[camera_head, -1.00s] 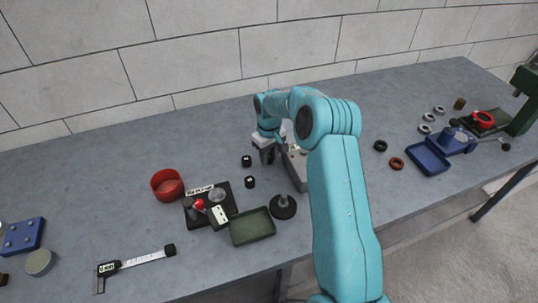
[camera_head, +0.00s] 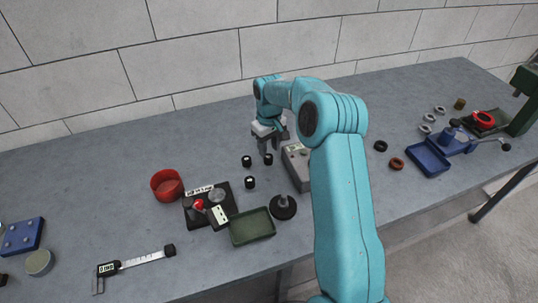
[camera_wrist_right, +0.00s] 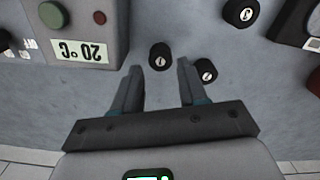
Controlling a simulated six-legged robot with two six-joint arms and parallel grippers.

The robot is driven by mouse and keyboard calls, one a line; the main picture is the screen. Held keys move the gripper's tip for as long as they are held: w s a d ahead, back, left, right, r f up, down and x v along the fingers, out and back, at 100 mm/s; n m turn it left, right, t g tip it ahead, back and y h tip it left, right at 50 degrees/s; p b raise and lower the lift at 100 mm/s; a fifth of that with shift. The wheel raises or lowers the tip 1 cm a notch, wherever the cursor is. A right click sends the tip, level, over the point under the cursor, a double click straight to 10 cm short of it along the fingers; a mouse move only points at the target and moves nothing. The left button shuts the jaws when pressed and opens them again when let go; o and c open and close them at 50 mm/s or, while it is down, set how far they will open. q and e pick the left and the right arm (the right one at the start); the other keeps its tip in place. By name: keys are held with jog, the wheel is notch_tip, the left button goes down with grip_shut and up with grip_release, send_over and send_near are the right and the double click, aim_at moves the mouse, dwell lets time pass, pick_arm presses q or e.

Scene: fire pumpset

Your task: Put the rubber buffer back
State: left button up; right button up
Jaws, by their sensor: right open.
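Three small black cylinders with white marks on top, which look like rubber buffers, stand on the grey bench. One buffer (camera_head: 268,159) is just below my right gripper (camera_head: 272,146); a second (camera_head: 246,161) is left of it and a third (camera_head: 250,182) nearer the front. In the wrist view my right gripper (camera_wrist_right: 159,67) is open and empty, with the first buffer (camera_wrist_right: 160,53) ahead between its fingertips. The second (camera_wrist_right: 205,70) is just outside the right finger and the third (camera_wrist_right: 238,12) is farther off. My left gripper is not in view.
A grey box (camera_head: 297,168) with a "20°C" display (camera_wrist_right: 80,51) stands close beside the gripper. A green tray (camera_head: 252,226), a black round stand (camera_head: 283,207), a black-based device (camera_head: 205,205) and a red bowl (camera_head: 167,185) are nearby. The bench behind is clear.

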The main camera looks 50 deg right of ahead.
aim_at(269, 157)
notch_tip(269, 157, up, 8)
jog(key=shift+f, duration=0.15)
dwell(0.5)
